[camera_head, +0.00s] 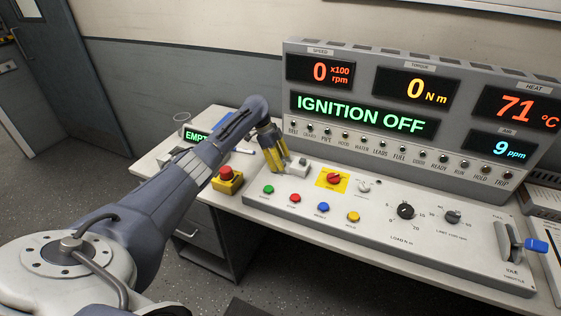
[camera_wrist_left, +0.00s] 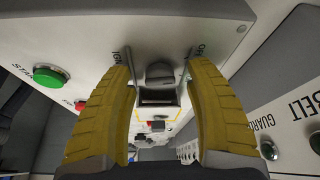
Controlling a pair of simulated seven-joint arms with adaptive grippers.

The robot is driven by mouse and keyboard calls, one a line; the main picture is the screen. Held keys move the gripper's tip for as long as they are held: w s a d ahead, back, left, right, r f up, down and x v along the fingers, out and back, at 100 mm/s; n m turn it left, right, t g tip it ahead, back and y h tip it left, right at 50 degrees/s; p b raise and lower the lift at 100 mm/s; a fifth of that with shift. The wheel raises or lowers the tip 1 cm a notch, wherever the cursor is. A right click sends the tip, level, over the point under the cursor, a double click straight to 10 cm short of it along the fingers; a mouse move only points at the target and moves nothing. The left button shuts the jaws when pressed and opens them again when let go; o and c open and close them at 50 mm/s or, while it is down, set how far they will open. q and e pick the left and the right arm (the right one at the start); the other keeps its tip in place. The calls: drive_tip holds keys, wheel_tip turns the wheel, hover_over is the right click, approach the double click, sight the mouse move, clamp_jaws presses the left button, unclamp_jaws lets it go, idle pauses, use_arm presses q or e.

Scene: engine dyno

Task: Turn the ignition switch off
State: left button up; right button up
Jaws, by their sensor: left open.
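The ignition switch (camera_head: 302,162) is a small grey toggle on a white box at the left back of the console. In the left wrist view, the grey switch (camera_wrist_left: 160,78) sits between the two fingers, with partly hidden lettering beside it. My left gripper (camera_head: 280,168) is at the left of this box, fingers pointing down. Its yellow fingers (camera_wrist_left: 162,68) are open, one on each side of the switch; I cannot tell whether either touches it. The display (camera_head: 361,116) reads "IGNITION OFF" in green. My right gripper is not in view.
The console (camera_head: 380,245) carries green, red, blue and yellow buttons in front, a red knob (camera_head: 334,179) on a yellow plate, dials and a blue-handled throttle lever (camera_head: 535,245). A red emergency button (camera_head: 226,174) on a yellow box stands left. A clear beaker (camera_head: 182,122) stands behind.

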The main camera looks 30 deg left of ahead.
use_arm(q)
clamp_jaws()
idle(0.4)
